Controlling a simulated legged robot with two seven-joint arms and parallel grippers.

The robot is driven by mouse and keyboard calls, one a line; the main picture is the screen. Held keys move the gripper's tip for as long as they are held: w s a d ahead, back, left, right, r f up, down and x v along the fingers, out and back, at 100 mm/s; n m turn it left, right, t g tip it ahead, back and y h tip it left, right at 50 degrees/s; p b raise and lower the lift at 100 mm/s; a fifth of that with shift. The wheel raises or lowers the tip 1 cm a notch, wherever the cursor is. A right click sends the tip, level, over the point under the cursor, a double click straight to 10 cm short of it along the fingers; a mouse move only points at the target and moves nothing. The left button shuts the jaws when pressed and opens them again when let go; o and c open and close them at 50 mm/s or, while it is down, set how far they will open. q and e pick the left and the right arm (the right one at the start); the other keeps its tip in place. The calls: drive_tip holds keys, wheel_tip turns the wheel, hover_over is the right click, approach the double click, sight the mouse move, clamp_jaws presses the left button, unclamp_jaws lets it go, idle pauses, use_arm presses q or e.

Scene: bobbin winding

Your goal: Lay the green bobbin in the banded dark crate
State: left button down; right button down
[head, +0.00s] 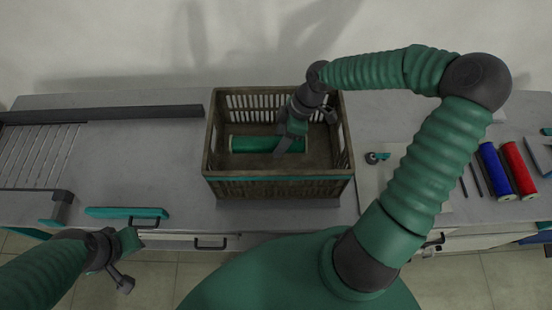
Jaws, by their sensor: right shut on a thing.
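The green bobbin (252,144) lies across the inside of the banded dark crate (280,188), low and near its floor. The crate has slatted walls and a teal band along its front. My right gripper (291,143) reaches down into the crate and is shut on the bobbin right of its middle. The fingers hide part of the bobbin, and I cannot tell whether the bobbin touches the floor. My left gripper (130,262) is at the lower left, in front of the bench and away from the crate; its finger gap is unclear.
A blue bobbin (494,171) and a red bobbin (518,170) lie at the right. A small teal and dark item (376,157) lies right of the crate. A dark rail (105,114) runs along the back left. A teal bar (127,212) lies at the front left.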

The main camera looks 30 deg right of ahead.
drive_tip(key=f, duration=0.6)
drive_tip(key=f+b, duration=0.1)
drive_tip(key=f, duration=0.3)
drive_tip(key=shift+w+a, duration=0.1)
drive_tip(key=shift+a, duration=0.15)
drive_tip(key=shift+d+f, duration=0.15)
drive_tip(key=shift+d, duration=0.05)
drive_tip(key=c, duration=0.9)
unclamp_jaws()
drive_tip(key=shift+c, duration=0.2)
drive_tip(key=shift+o, duration=1.3)
drive_tip(key=shift+a, duration=0.1)
drive_tip(key=p+v, duration=0.1)
drive_tip(key=v, duration=1.1)
drive_tip(key=shift+p, duration=0.3)
